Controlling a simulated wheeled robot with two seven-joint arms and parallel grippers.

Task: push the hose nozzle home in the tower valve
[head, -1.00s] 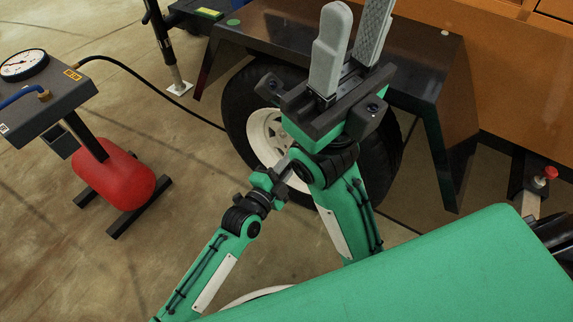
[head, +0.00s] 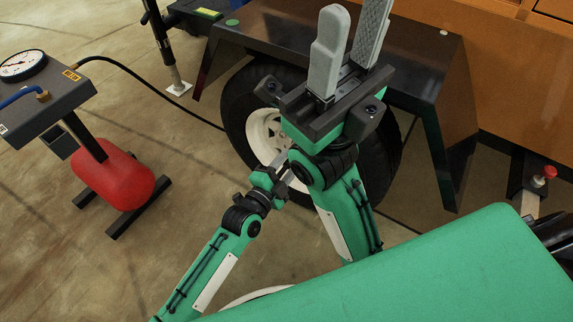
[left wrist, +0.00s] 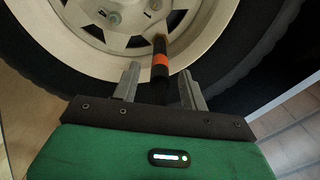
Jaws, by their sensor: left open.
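The hose nozzle (left wrist: 160,62), black with an orange band, shows in the left wrist view. Its far end points at the pale wheel rim (left wrist: 198,48), and its near end lies between my left fingers. My left gripper (left wrist: 156,84) is open, with a gap on either side of the nozzle. The valve is hidden or too small to tell, so I cannot tell how deep the nozzle sits. In the head view my left gripper (head: 283,168) is at the wheel (head: 262,128), partly covered by my right arm. My right gripper (head: 354,14) is raised, open and empty.
A red air tank (head: 112,178) with a gauge panel (head: 42,98) stands at the left. A black hose (head: 140,78) runs from it towards the wheel. The dark fender (head: 425,75) overhangs the wheel. An orange cabinet (head: 505,75) is behind.

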